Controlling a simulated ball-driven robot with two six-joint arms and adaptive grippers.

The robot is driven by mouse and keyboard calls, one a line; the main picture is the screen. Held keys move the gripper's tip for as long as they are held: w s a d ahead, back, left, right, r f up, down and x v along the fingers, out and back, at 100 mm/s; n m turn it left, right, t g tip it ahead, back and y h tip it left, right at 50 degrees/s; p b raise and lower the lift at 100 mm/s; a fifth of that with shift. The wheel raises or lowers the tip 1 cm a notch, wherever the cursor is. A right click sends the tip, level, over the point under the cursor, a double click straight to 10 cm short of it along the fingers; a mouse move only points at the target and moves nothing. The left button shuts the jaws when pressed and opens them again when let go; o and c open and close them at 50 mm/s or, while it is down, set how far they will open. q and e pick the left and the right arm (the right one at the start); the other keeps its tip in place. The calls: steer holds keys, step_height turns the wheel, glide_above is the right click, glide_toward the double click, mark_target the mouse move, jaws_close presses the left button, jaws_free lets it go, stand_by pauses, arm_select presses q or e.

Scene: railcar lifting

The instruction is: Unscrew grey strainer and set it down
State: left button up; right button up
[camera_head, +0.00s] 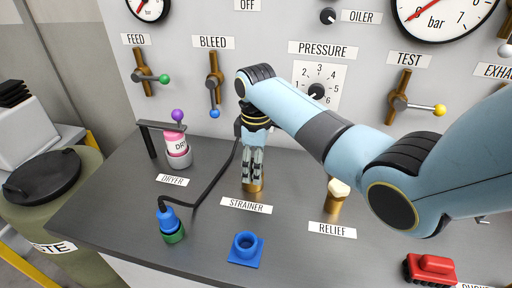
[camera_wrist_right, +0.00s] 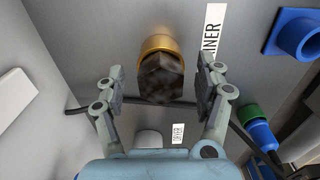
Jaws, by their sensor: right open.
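The strainer (camera_wrist_right: 160,78) shows in the right wrist view as a dark grey, blotchy hex cap on a round brass base. In the head view its brass base (camera_head: 253,187) stands on the grey bench behind the STRAINER label, and the cap is mostly hidden by my fingers. My right gripper (camera_head: 253,172) points down over it. In the right wrist view my right gripper (camera_wrist_right: 161,73) is open, with one finger on each side of the cap and a visible gap on both sides. My left gripper is not in view.
A blue square-based socket (camera_head: 245,250) stands in front of the strainer. A black hose (camera_head: 205,193) runs from the blue-green coupling (camera_head: 171,226) towards the strainer. The relief fitting (camera_head: 337,193) is to the right, the pink dryer (camera_head: 177,148) to the left. Valve panel behind.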

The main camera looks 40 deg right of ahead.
steer(key=shift+f, duration=0.6)
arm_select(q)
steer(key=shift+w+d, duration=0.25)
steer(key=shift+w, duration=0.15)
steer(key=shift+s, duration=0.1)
